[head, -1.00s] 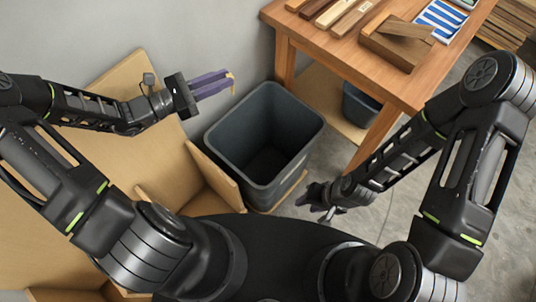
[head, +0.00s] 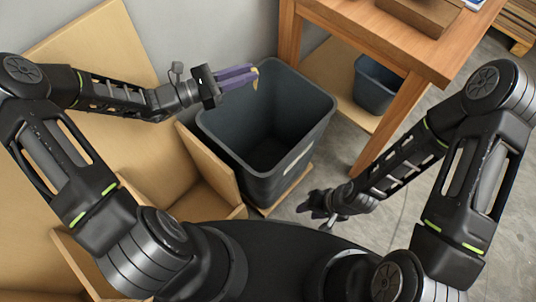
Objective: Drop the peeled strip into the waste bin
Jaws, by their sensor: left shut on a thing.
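My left gripper (head: 250,76) has purple fingers and is shut on the peeled strip (head: 256,80). The strip shows as a small, thin, pale yellow piece at the fingertips; the rest of it is hidden or too small to tell. The waste bin (head: 225,145) is a dark grey open tub below and around the gripper's reach. In the picture the fingertips lie over the bin's back left part, apparently above its rim. The bin's inside looks empty where it shows. My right gripper (head: 324,210) hangs low to the right of the bin, with its jaw state unclear.
A wooden table (head: 375,40) stands at the back right, with a smaller dark bin (head: 376,86) on its lower shelf. Open cardboard boxes (head: 165,150) fill the left side, close against the waste bin. Grey floor is free at the right.

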